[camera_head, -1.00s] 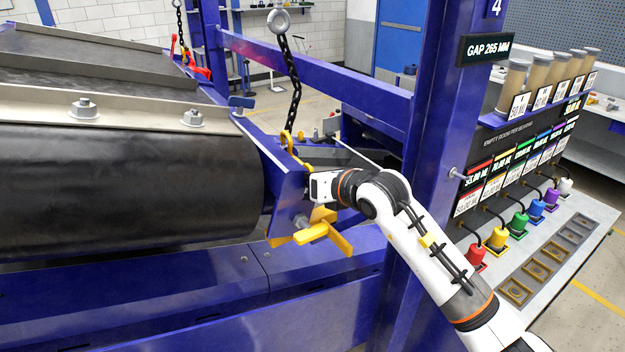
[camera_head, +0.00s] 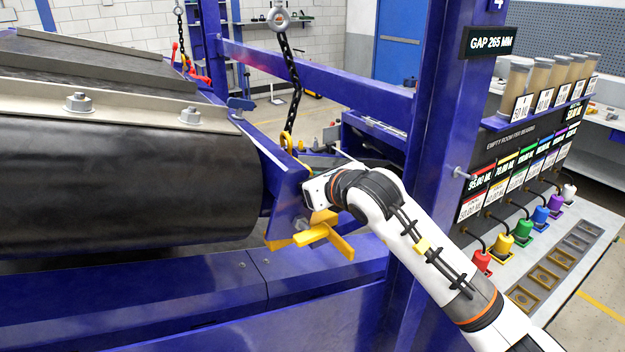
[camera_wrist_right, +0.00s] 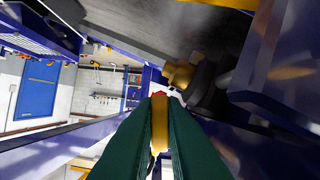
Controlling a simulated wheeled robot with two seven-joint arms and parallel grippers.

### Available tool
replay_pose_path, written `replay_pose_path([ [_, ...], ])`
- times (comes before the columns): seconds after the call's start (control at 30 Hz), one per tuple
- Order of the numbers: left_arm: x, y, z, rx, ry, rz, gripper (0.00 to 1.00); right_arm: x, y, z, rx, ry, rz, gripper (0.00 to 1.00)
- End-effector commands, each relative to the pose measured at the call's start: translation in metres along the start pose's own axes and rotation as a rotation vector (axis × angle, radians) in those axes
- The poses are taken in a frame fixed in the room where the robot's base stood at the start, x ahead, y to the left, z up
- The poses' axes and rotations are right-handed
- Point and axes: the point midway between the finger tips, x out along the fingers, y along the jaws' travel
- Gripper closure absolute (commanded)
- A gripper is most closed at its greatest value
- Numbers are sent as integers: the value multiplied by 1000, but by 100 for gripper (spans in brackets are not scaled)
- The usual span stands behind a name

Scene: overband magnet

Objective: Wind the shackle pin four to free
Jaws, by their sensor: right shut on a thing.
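A yellow shackle (camera_head: 287,141) hangs at the lower end of a black chain (camera_head: 293,75), beside the blue end plate of the belt frame. My right gripper, at the end of the white arm, is at that plate just below the shackle; its fingertips are hidden in the head view. In the wrist view the two dark green fingers of my right gripper (camera_wrist_right: 160,110) are closed on a slim yellow bar, apparently the shackle pin (camera_wrist_right: 160,125). A gold rounded part (camera_wrist_right: 180,73) lies just beyond the fingertips. My left gripper is not in view.
A yellow cross-shaped handle (camera_head: 315,234) sits just below my right wrist. A black roller (camera_head: 120,165) fills the left. A blue post (camera_head: 440,130) stands close behind my forearm. A panel with several coloured plugs (camera_head: 523,232) is at the right.

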Motion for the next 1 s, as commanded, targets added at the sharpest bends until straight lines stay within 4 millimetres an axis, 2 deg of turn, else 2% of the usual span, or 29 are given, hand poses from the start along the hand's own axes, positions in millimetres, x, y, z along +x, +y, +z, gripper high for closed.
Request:
replay_pose_path([
  [0.1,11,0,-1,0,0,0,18,1,0,4,-50,0,19,100],
  [0.7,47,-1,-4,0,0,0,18,1,0,4,-283,-2,104,100],
  [1.0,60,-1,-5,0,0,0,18,1,0,2,-371,-1,136,100],
])
